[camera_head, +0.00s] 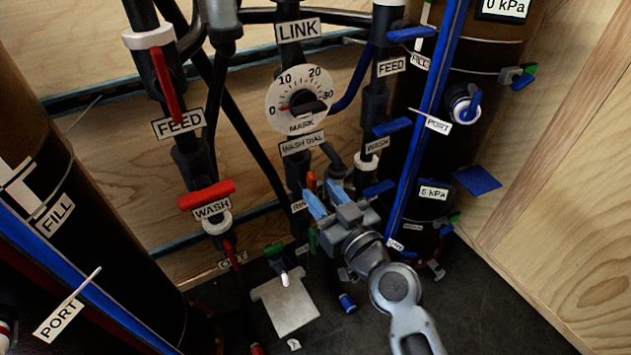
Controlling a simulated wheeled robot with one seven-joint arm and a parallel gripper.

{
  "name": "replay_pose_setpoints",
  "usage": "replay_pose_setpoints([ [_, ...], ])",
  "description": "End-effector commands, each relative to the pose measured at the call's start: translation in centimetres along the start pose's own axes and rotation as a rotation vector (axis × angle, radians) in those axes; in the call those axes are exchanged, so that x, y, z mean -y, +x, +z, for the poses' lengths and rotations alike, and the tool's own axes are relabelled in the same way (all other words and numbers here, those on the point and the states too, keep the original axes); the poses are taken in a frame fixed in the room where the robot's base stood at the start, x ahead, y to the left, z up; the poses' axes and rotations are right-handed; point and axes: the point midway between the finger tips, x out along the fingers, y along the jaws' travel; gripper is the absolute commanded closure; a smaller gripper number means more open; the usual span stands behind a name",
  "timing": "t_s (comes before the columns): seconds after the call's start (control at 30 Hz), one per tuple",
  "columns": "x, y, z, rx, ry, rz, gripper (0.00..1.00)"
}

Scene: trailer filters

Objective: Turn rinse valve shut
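My gripper (322,192) reaches in from the lower right, with two light blue fingers pointing up and left. A narrow gap shows between the fingers, and I see nothing held in it. A small orange handle (311,181) stands just beyond the left fingertip; I cannot tell whether they touch. A small white label (299,206), partly covered by the left finger, seems to begin with "RIN". A green handle (312,239) sits below it, beside the gripper. The rinse valve's body is mostly hidden by my gripper, so its handle position is unclear.
The wash dial (297,100) points near 0. A red WASH handle (207,195) lies crosswise left, and a red FEED handle (163,84) runs along its pipe. Blue handles (392,127) line the right pipe. Dark tanks flank both sides. A grey plate (287,304) lies low in front.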

Motion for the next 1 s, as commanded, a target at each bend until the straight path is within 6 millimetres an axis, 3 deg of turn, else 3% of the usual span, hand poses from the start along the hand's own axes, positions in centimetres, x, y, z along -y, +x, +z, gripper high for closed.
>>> replay_pose_setpoints([
  [0.1,0.0,1.9,-0.1,0.0,0.001,-0.001,0.62],
  [0.3,0.0,3.7,0.0,0.0,0.001,0.0,0.62],
  [0.63,0.0,4.0,0.0,0.0,0.001,0.001,0.62],
  [1.0,0.0,4.0,0.0,0.0,0.001,0.001,0.97],
])
